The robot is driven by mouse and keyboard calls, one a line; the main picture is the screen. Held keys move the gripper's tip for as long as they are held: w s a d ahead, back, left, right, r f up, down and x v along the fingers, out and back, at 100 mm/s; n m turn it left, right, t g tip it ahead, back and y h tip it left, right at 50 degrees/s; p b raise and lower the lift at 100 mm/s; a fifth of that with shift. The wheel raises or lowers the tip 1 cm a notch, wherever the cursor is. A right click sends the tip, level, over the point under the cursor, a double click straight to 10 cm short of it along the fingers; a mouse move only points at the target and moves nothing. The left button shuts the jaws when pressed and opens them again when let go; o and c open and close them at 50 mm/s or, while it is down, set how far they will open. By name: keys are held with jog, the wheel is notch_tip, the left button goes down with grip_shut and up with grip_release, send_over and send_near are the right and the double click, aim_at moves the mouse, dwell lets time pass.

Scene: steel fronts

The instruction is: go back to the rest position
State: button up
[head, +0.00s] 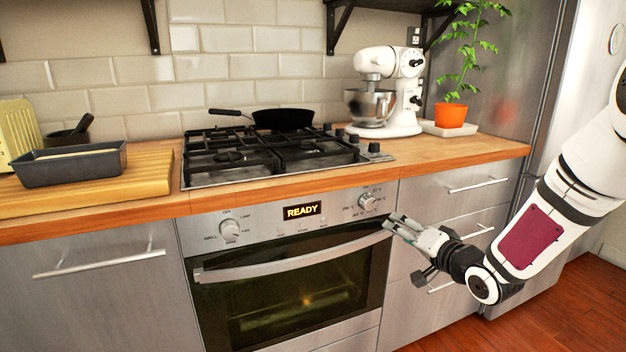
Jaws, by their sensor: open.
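My gripper (399,227) is at the right of the head view, in front of the steel drawers just right of the oven. It is open, and I see nothing between its fingers. The fingertips point left and up, near the right end of the oven handle (290,262). I cannot tell whether they touch the handle. The oven door (290,305) looks shut, and the oven display (301,211) reads READY. My arm comes in from the right edge.
Drawer handles (478,186) stick out behind my arm. On the wooden counter (440,155) are a loaf pan (70,167) on a board, a gas hob with a black pan (283,118), a white mixer (388,88) and a potted plant (451,114). A steel fridge stands at right.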

jog(key=s+d+r+n+g+h, duration=0.1)
jog(key=s+r+g+h, duration=0.25)
jog(key=s, duration=0.55)
jog(key=s+d+r+n+g+h, duration=0.15)
jog(key=s+g+h, duration=0.25)
jog(key=s, duration=0.5)
jog(key=s+a+r+n+g+y, duration=0.1)
jog(key=s+a+g, duration=0.15)
jog(key=s, duration=0.75)
jog(key=s+a+r+n+g+y, duration=0.1)
jog(key=s+a+g, duration=0.15)
jog(key=s, duration=0.75)
jog(key=s+a+n+g+y, duration=0.1)
jog(key=s+a+n+g, duration=0.15)
jog(key=s, duration=0.75)
notch_tip(320, 180, up, 28)
jog(key=t+p, duration=0.4)
jog(key=p, duration=2.3)
jog(key=shift+w+d+r+m, duration=0.15)
jog(key=shift+w+d+m, duration=0.1)
jog(key=shift+m, duration=0.15)
